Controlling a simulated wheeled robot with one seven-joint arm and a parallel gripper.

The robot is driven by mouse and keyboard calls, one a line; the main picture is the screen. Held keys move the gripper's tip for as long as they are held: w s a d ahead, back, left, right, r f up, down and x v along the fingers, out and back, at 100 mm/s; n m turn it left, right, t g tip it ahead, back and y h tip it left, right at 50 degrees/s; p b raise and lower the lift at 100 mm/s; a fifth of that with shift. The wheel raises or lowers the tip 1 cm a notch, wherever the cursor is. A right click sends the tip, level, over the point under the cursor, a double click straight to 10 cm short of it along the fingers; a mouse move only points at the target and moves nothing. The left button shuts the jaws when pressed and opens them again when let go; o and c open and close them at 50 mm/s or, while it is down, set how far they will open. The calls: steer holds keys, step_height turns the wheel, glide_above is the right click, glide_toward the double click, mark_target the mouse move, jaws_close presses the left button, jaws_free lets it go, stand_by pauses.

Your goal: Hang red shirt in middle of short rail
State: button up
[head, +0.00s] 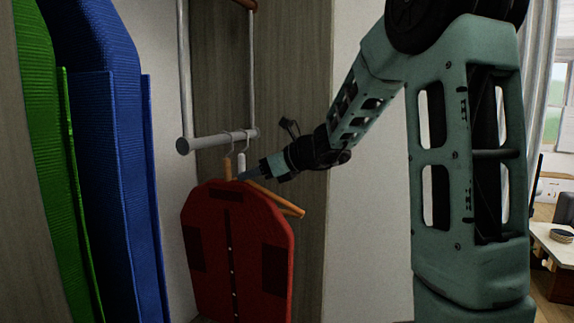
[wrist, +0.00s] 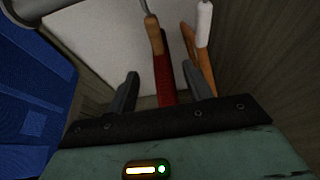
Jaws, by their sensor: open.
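The red shirt (head: 232,250) hangs upright on a wooden hanger (head: 227,168), whose hook appears to be over the short rail (head: 208,141), right of its middle in the head view. My gripper (head: 247,175) is at the top of the shirt, just below the rail. In the wrist view my gripper (wrist: 163,88) is open, with one finger on each side of the red shirt (wrist: 163,75) and its hanger (wrist: 154,38). Whether a finger touches the shirt is not clear.
A second, empty wooden hanger (head: 290,208) with a white neck hangs close by on the right. It also shows beside the right finger in the wrist view (wrist: 205,60). Blue (head: 95,140) and green (head: 45,130) garments hang at the left. The rail's left part is bare.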

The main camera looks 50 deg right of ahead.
steer(key=b+v, duration=0.1)
steer(key=v, duration=1)
steer(key=shift+b, duration=0.35)
steer(key=shift+w, duration=0.1)
steer(key=s+a+f+n+g+h, duration=0.25)
steer(key=a+f+n, duration=0.35)
steer(key=f+n, duration=0.4)
steer(key=s+a+f+n+g+h, duration=0.1)
steer(key=s+a+f+n+g, duration=0.3)
steer(key=f+n, duration=0.5)
steer(key=s+a+f+n+g+h, duration=0.15)
steer(key=a+f+n+g, duration=0.4)
steer(key=n, duration=0.75)
steer(key=s+a+f+n+b, duration=0.1)
steer(key=s+a+n, duration=0.3)
steer(key=s+a, duration=0.3)
steer(key=s+a+n+y+b, duration=0.1)
steer(key=s+a+n, duration=0.2)
steer(key=a, duration=0.9)
steer(key=s, duration=0.3)
steer(key=shift+s+a+f+n+g+b, duration=0.3)
steer(key=shift+s+a+f+n+g, duration=0.05)
steer(key=shift+s+f+n+g, duration=0.05)
